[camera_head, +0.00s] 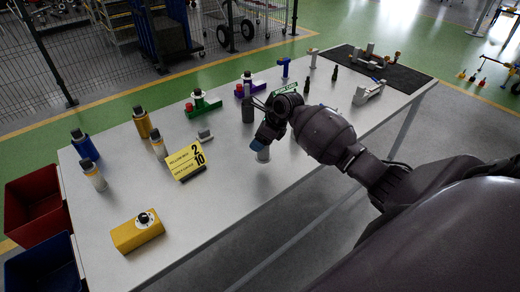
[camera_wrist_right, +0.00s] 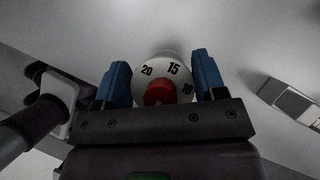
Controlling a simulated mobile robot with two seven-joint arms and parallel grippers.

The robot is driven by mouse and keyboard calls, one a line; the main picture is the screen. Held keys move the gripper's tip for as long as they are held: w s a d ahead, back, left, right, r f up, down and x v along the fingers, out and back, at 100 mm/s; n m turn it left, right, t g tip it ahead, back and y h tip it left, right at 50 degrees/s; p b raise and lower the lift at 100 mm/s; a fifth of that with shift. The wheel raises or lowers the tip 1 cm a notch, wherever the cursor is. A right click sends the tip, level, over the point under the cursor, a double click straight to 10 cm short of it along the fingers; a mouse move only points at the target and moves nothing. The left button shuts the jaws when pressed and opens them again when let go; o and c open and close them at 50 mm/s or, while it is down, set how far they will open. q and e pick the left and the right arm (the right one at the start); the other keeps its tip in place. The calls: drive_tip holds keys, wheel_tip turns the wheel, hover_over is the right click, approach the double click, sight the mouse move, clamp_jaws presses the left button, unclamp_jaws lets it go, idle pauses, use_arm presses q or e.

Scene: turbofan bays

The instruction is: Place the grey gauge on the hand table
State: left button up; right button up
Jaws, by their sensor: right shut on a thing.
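My right gripper (camera_head: 262,145) has blue fingertips and is over the front middle of the long light-grey table (camera_head: 225,195). It is shut on the grey gauge (camera_head: 263,155), a short upright cylinder showing just below the fingers. In the right wrist view, the gauge (camera_wrist_right: 167,70) sits between the two blue fingertips (camera_wrist_right: 160,85). Its pale dial reads 20, 15, 10 around a red centre. I cannot tell whether its base touches the table. My left gripper is not in view.
A yellow sign (camera_head: 185,162) and a small grey block (camera_head: 205,135) stand left of the gripper. A yellow box (camera_head: 137,232) is near the front left. Red (camera_head: 35,205) and blue (camera_head: 45,268) bins adjoin the left end. The tabletop between sign and gripper is clear.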

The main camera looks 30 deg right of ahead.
drive_tip(key=shift+f, duration=2.4)
drive_tip(key=o, duration=1.1)
drive_tip(key=shift+f, duration=0.1)
drive_tip(key=shift+o, duration=0.2)
